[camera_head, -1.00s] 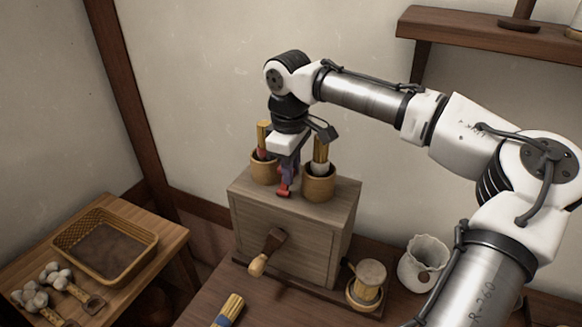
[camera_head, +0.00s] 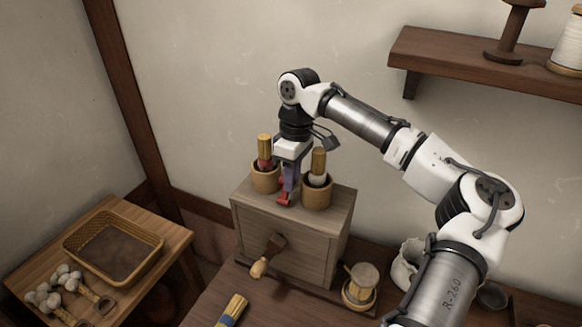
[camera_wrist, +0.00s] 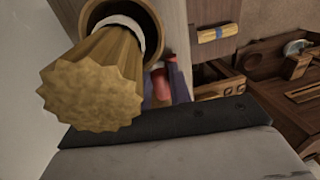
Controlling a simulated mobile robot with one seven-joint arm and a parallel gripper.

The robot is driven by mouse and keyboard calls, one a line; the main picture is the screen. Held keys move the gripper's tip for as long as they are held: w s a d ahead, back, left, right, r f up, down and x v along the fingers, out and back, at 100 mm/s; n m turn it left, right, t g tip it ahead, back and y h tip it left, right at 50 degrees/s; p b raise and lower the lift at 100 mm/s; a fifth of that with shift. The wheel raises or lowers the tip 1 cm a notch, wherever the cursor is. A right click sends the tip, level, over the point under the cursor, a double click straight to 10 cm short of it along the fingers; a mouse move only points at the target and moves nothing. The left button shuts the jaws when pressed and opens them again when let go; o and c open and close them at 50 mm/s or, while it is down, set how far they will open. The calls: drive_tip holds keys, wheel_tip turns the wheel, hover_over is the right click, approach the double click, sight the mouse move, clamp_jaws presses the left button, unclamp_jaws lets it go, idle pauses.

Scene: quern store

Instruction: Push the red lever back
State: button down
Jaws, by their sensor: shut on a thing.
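The red lever (camera_head: 283,198) shows on top of a grey wooden box (camera_head: 296,228), between two brown pots holding brushes. My gripper (camera_head: 288,185) points down between the pots, its purple fingers shut at the lever. In the wrist view, red (camera_wrist: 161,84) shows between the fingers (camera_wrist: 165,92), so the gripper appears shut on the lever. The lever's lower part and mount are hard to make out there.
The left pot (camera_head: 265,180) and right pot (camera_head: 317,193) stand close on either side of my gripper. A wooden handle (camera_head: 268,258) juts from the box front. A small pot (camera_head: 359,291) stands at right; a basket (camera_head: 113,247) sits on the left table.

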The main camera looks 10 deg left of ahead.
drive_tip(key=shift+w, duration=0.15)
drive_tip(key=c, duration=1.3)
unclamp_jaws()
drive_tip(key=shift+f, duration=0.1)
drive_tip(key=r, duration=0.2)
drive_tip(key=r+b, duration=0.1)
drive_tip(key=r, duration=0.2)
drive_tip(key=w+r, duration=0.1)
drive_tip(key=r, duration=0.1)
drive_tip(key=shift+w+d+r, duration=0.1)
drive_tip(key=shift+d+r, duration=0.05)
drive_tip(key=shift+r, duration=0.1)
drive_tip(key=shift+f, duration=0.1)
